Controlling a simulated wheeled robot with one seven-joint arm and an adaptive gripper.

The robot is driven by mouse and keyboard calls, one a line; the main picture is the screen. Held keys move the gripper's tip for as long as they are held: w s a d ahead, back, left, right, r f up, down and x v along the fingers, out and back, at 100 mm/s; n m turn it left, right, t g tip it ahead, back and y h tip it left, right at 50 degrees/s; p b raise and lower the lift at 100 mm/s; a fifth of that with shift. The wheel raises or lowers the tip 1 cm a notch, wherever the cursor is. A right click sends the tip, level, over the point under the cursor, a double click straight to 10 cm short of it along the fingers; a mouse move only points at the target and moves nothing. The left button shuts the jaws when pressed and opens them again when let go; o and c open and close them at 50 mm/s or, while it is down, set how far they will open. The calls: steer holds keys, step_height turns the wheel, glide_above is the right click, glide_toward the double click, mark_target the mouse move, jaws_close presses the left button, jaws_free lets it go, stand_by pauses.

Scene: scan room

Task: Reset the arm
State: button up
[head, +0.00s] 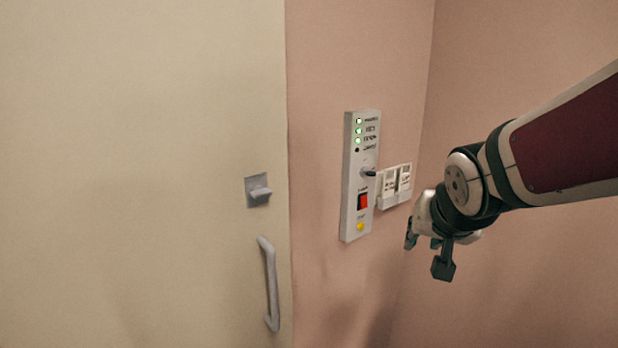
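My arm reaches in from the right edge of the head view, in front of the pink wall. My gripper (428,258) hangs at its end, right of and a little below the wall panel, apart from it as far as I can see. Two dark finger parts show with a gap between them, and nothing is visible in that gap. The wrist hides part of the gripper.
A white control panel (351,190) with green lights, a red switch (362,202) and a yellow button (360,227) is on the wall. White switch plates (395,186) sit beside it. A cream door (140,170) with a latch (259,190) and handle (269,283) stands left.

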steer(key=s+r+n+g+y, duration=0.1)
steer(key=s+n+g, duration=0.2)
steer(key=s, duration=1.8)
steer(key=shift+a+n, duration=0.4)
steer(key=shift+a, duration=0.05)
steer(key=shift+c, duration=0.6)
